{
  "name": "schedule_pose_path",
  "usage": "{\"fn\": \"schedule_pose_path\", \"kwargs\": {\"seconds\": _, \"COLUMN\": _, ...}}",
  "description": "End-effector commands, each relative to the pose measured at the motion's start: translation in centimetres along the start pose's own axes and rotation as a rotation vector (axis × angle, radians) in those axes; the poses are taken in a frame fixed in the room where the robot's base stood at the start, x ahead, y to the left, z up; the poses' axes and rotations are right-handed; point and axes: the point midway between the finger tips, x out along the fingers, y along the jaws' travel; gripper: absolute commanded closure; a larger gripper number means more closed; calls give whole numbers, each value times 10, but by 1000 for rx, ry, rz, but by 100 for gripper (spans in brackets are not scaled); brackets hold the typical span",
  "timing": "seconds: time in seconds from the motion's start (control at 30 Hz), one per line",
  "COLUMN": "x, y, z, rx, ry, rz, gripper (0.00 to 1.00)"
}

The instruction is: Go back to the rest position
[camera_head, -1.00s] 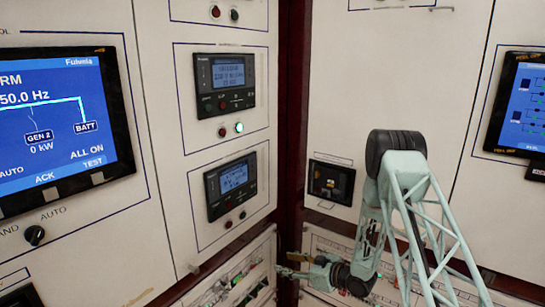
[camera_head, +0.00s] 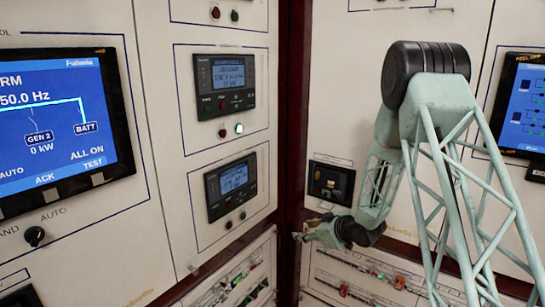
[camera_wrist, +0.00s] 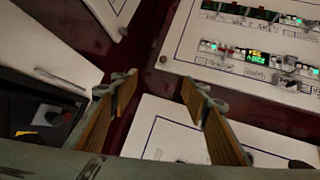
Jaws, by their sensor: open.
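My gripper (camera_head: 300,236) is at the end of my pale green lattice arm, in front of the dark red corner post between two white panels. In the wrist view my gripper (camera_wrist: 158,90) shows two fingers with ribbed tan pads spread wide apart, with nothing between them. Beyond the fingers are the dark red post (camera_wrist: 145,105) and white panel faces. The gripper looks clear of the panels, though its exact distance from them cannot be told.
Breaker rows (camera_head: 360,285) lie low on the right panel, with another breaker row panel (camera_head: 240,282) low on the left. A large blue screen (camera_head: 60,130) is at left, another screen (camera_head: 525,105) at right. Two small display units (camera_head: 225,85) are on the left panel.

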Motion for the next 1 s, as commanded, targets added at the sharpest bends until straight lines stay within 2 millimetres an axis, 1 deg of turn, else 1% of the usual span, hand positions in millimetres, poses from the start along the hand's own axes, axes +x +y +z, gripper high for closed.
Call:
{"fn": "schedule_pose_path", "kwargs": {"seconds": 0.03, "x": -8, "y": 4, "z": -6, "rx": 0, "ry": -9, "rz": 12, "gripper": 58}}
{"fn": "schedule_pose_path", "kwargs": {"seconds": 0.1, "x": -17, "y": 10, "z": -13, "rx": 0, "ry": -26, "rz": 28, "gripper": 58}}
{"fn": "schedule_pose_path", "kwargs": {"seconds": 0.27, "x": -40, "y": 21, "z": -25, "rx": 6, "ry": -64, "rz": 63, "gripper": 58}}
{"fn": "schedule_pose_path", "kwargs": {"seconds": 0.5, "x": -77, "y": 34, "z": -43, "rx": 20, "ry": -120, "rz": 115, "gripper": 58}}
{"fn": "schedule_pose_path", "kwargs": {"seconds": 0.77, "x": -120, "y": 44, "z": -60, "rx": 41, "ry": -177, "rz": 168, "gripper": 58}}
{"fn": "schedule_pose_path", "kwargs": {"seconds": 1.0, "x": -163, "y": 49, "z": -73, "rx": 69, "ry": -228, "rz": 213, "gripper": 58}}
